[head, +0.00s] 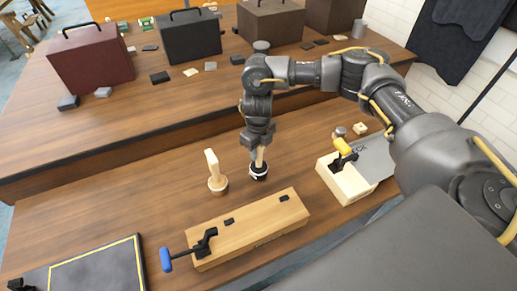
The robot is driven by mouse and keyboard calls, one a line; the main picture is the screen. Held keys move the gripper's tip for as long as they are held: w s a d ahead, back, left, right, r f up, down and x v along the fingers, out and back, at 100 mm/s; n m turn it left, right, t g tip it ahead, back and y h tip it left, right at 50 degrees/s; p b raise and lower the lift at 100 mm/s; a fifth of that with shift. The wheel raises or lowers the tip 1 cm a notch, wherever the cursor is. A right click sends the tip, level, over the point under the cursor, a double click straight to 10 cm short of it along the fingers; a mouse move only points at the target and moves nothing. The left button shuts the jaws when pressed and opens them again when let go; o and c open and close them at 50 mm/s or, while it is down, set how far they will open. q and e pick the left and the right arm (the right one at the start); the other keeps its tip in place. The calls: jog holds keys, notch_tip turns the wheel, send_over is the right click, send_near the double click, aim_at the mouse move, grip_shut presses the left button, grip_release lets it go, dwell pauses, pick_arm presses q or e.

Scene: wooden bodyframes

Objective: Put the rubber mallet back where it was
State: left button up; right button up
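The rubber mallet (259,172) has a black head and a pale wooden handle, and it is upright with its head down at the middle of the wooden bench. My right gripper (260,147) points down from above, with its fingers closed around the upper part of the handle. The head is at or very near the bench top; I cannot tell whether it touches. A second mallet (215,178) with a pale handle and brown head stands upright just to the left. My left gripper is not in view.
A long wooden block with a blue-handled clamp (250,230) lies in front. A pale block with a yellow-handled clamp (343,178) is at right. A black yellow-lined mat (95,272) is at front left. Several cases, including a maroon one (92,62), stand on the raised rear shelf.

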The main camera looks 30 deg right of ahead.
jog(key=o, duration=0.3)
jog(key=shift+r, duration=0.15)
jog(key=shift+w+r, duration=0.1)
jog(key=shift+r, duration=0.2)
notch_tip(320, 180, up, 12)
jog(key=shift+f+b, duration=0.25)
jog(key=shift+b, duration=0.55)
